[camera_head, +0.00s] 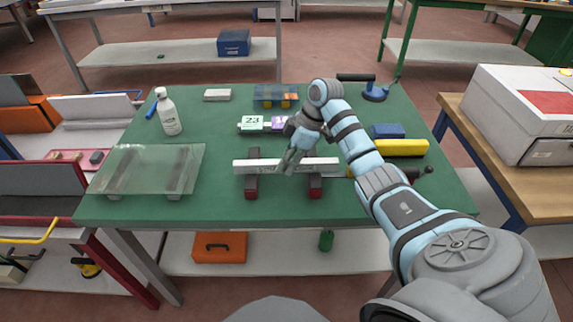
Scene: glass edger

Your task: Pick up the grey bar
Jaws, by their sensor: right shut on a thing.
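The grey bar (256,166) is a long, pale bar with dark marks on its front face. It lies left to right across two dark supports with red ends, the left support (252,184) and the right support (315,186), on the green bench top. I cannot tell whether it touches them or is slightly above. My right gripper (291,164) comes down from above at the middle of the bar, shut on it, and its fingers hide a small part of it. My left gripper is not in view.
A glass pane (150,168) lies on the left of the green bench (215,208), with a white bottle (168,112) behind it. Green and purple blocks (252,123) are behind the bar. A yellow cylinder (402,147) lies to the right. The front bench strip is clear.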

